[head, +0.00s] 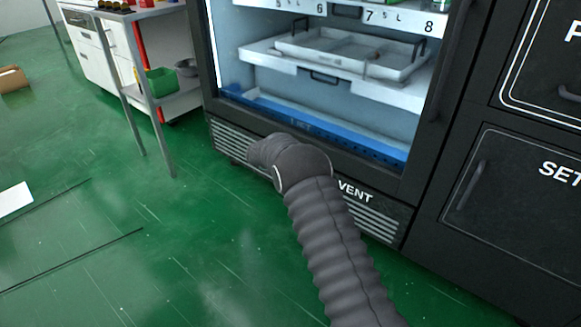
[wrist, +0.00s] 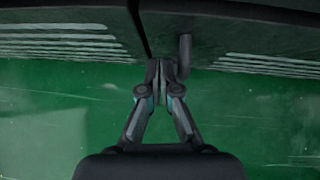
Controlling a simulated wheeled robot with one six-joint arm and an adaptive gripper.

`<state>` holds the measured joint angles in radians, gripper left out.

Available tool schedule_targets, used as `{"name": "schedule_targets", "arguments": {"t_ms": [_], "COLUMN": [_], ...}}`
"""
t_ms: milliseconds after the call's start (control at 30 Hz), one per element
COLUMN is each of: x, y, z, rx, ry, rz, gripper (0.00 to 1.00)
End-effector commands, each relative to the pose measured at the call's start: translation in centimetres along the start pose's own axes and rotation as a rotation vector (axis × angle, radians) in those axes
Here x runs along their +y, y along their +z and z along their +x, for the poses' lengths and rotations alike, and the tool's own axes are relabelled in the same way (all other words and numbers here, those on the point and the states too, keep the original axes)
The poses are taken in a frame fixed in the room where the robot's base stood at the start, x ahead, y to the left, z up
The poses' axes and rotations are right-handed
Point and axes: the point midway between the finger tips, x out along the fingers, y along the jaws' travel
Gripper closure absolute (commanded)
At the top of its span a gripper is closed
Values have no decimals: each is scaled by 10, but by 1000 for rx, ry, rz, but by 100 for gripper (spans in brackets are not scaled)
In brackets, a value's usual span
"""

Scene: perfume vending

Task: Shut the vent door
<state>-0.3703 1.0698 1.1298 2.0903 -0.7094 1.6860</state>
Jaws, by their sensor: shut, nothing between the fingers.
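The vent door (head: 372,220), dark with pale slats and the word VENT, is low on the front of the black vending cabinet. My arm covers the middle of the vent strip in the head view, so I cannot tell there how far the door stands from the frame. In the wrist view the slatted vent front (wrist: 255,62) is split by a narrow dark gap, with a short upright handle (wrist: 185,52) just right of it. My gripper (wrist: 160,68) is shut and empty, its tips close to the gap and left of the handle. Contact is unclear. In the head view my fingers are hidden.
Above the vent is the lit cabinet with a white tray (head: 345,52) and blue lower edge. A dark SET panel (head: 510,190) is at the right. A metal-legged table (head: 160,112) with a green bin (head: 161,82) stands left. The green floor in front is mostly clear.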

Motion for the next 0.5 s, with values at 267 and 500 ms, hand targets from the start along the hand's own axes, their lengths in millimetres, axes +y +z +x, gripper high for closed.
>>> {"name": "schedule_targets", "arguments": {"t_ms": [267, 500], "x": [8, 9], "y": [-3, -3], "z": [-62, -93], "rx": [2, 3], "ry": [2, -2], "rz": [-4, -2], "gripper": [100, 100]}}
